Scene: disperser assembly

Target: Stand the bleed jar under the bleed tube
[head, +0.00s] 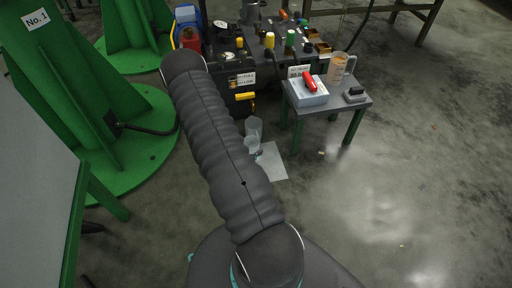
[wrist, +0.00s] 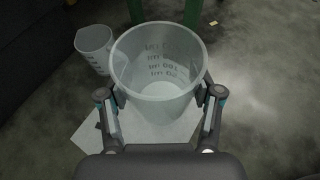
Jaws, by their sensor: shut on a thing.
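My gripper (wrist: 160,96) is shut on a clear, graduated jar (wrist: 158,62), with one finger on each side of it. The jar is upright, its open mouth faces the wrist camera, and it looks empty. I take it to be the bleed jar. In the head view, my arm hides the gripper, and a clear jar (head: 251,146) shows beside the arm. A second, similar jar (wrist: 94,46) stands on the floor at the left in the wrist view; it seems to show in the head view (head: 254,126). I cannot make out the bleed tube.
A pale sheet (head: 272,163) lies on the floor by the jars. The dark machine (head: 225,70) with a yellow handle (head: 245,96) stands behind them. A small green-legged table (head: 335,98) with a white box (head: 306,93) stands at the right.

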